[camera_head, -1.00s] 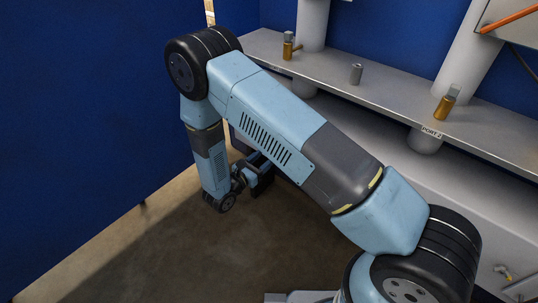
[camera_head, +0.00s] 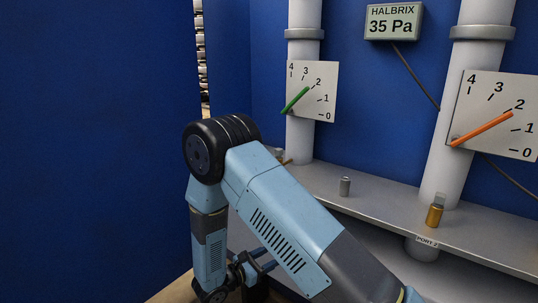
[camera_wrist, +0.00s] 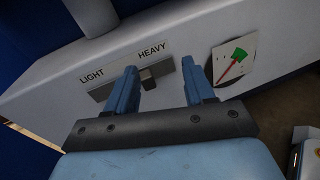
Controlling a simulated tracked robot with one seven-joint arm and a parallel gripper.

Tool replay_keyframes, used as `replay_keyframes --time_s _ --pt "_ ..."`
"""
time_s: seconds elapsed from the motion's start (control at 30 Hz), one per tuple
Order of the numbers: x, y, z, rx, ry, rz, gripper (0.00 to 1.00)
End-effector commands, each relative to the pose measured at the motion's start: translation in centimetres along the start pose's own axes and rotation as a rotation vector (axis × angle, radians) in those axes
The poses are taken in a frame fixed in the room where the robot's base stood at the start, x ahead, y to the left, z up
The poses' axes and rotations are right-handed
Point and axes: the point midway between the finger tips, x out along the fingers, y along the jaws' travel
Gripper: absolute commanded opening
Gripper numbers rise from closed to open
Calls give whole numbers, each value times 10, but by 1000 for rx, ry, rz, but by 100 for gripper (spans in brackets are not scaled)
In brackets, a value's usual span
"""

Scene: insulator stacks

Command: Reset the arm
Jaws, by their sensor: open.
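My gripper (camera_wrist: 159,65) is open in the wrist view, with two blue fingers apart and nothing between them. Beyond the fingers is a grey slanted panel (camera_wrist: 62,100) with a slider plate (camera_wrist: 107,86) marked LIGHT and HEAVY. The slider's dark knob (camera_wrist: 154,72) shows between the fingers; I cannot tell how far it is from them. In the head view my blue arm (camera_head: 275,215) is folded, with its forearm hanging down at the left. The fingers cannot be made out clearly there.
A grey shelf (camera_head: 390,212) carries a small grey cylinder (camera_head: 345,187) and a brass fitting (camera_head: 435,212) near the PORT 2 label (camera_head: 427,240). Behind are two gauges (camera_head: 311,92) (camera_head: 494,115) on white pipes and a 35 Pa display (camera_head: 394,22). A blue wall (camera_head: 95,150) stands left.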

Motion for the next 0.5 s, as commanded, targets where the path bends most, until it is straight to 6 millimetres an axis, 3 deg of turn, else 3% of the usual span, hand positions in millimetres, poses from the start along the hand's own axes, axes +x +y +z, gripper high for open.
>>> replay_keyframes --time_s 0.1,0.5 --pt "18 -7 38 74 33 -106 53" --pt "62 -52 141 323 156 -435 53"
